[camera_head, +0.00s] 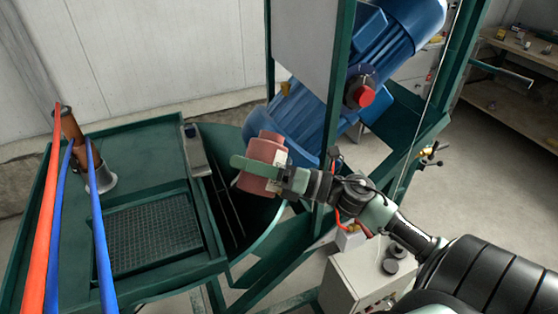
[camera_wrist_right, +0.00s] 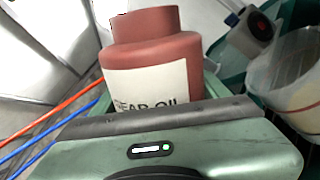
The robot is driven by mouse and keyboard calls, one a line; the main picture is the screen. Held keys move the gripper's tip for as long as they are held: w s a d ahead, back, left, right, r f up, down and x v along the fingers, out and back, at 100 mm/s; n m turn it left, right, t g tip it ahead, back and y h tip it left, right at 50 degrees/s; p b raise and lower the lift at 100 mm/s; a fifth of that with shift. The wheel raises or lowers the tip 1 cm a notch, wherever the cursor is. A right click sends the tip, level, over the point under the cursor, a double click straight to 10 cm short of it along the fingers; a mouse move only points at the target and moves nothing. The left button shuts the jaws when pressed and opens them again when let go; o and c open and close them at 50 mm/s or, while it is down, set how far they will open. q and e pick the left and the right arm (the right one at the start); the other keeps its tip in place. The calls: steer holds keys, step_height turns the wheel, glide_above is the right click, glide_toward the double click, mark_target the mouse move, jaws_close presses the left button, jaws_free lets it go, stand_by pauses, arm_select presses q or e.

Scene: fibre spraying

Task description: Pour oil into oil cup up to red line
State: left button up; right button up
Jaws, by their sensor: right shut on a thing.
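A reddish oil bottle (camera_head: 267,147) is held in my right gripper (camera_head: 262,168), over the dark green tub beside the blue motor. In the right wrist view the same bottle (camera_wrist_right: 155,55) shows its neck and a white label reading "EAR OIL", partly hidden by the green finger. The right gripper is shut on the bottle. A pale, cloudy container (camera_wrist_right: 288,75) at the right edge of the wrist view may be the oil cup; I cannot tell for sure. My left gripper is not in view.
The blue motor (camera_head: 300,120) and green frame post (camera_head: 338,110) stand close to the bottle, with a red knob (camera_head: 363,96) beside them. A green bench with a mesh grate (camera_head: 150,235) is at left. Red (camera_head: 40,225) and blue (camera_head: 102,240) hoses cross the left side.

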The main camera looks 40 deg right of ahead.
steer(key=shift+a+f+m+t, duration=0.15)
steer(key=shift+f+m+t, duration=0.15)
steer(key=shift+f+m, duration=0.55)
stand_by(1.1)
steer(key=shift+s+a+m+h+p, duration=0.1)
steer(key=shift+m+h+p, duration=0.25)
steer(key=shift+m, duration=0.8)
stand_by(0.8)
steer(key=shift+r+m+t+p, duration=0.5)
steer(key=shift+r+m+p, duration=0.1)
steer(key=shift+m+p, duration=0.5)
stand_by(1.0)
steer(key=shift+d+r+m+h+p, duration=0.25)
steer(key=shift+r+m+p, duration=0.1)
steer(key=shift+m+p, duration=0.3)
stand_by(1.4)
